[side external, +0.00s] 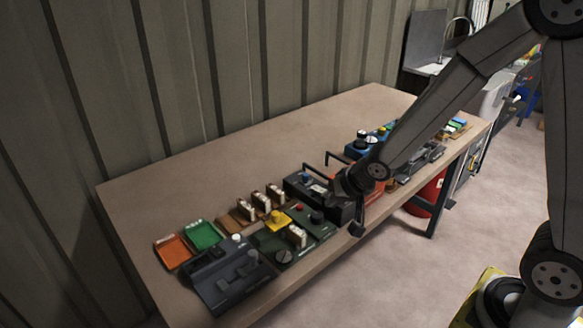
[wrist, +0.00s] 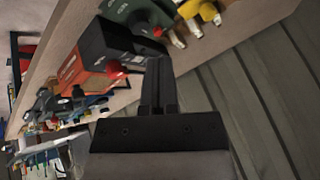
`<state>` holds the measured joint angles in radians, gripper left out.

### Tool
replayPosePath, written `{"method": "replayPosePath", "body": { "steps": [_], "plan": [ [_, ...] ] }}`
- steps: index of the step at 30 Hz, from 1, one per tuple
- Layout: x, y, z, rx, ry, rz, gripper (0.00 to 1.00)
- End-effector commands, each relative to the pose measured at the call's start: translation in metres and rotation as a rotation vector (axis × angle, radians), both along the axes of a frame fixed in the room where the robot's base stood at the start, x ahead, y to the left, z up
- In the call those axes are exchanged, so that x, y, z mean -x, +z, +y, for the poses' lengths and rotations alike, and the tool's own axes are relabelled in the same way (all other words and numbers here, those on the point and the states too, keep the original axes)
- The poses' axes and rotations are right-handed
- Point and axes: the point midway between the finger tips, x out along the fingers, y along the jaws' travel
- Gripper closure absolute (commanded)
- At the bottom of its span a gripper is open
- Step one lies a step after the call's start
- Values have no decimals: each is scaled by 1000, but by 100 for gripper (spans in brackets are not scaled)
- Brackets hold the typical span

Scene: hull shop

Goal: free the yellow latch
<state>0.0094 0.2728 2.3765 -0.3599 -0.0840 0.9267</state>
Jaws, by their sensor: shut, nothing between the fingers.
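A small yellow part (side external: 277,219), which looks like the latch, sits on a dark green panel (side external: 268,240) in the side external view. Yellow parts (wrist: 191,9) with pale ends also show at the top of the wrist view; I cannot tell whether the latch is among them. My gripper (side external: 357,229) is shut and empty, at the front of the bench, to the right of the yellow part and well apart from it. In the wrist view my gripper (wrist: 157,62) points up the picture, with its closed fingers beside a black box (wrist: 105,42). The fingers hide part of what lies behind them.
The bench (side external: 170,185) carries a crowded row of devices along its front. Left of the latch stand a dark switch unit (side external: 228,278), a green tray (side external: 203,236) and an orange tray (side external: 172,251). A corrugated wall (side external: 100,90) stands behind; the rear bench top is clear.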

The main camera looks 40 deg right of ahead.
Motion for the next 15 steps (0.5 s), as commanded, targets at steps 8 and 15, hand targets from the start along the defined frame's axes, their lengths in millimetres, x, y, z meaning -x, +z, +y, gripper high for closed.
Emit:
{"method": "replayPosePath", "body": {
  "steps": [8, 15],
  "plan": [
    [-17, -4, 6, -90, -69, -49, 100],
    [-20, -4, 7, -105, -79, -56, 100]
  ]
}}
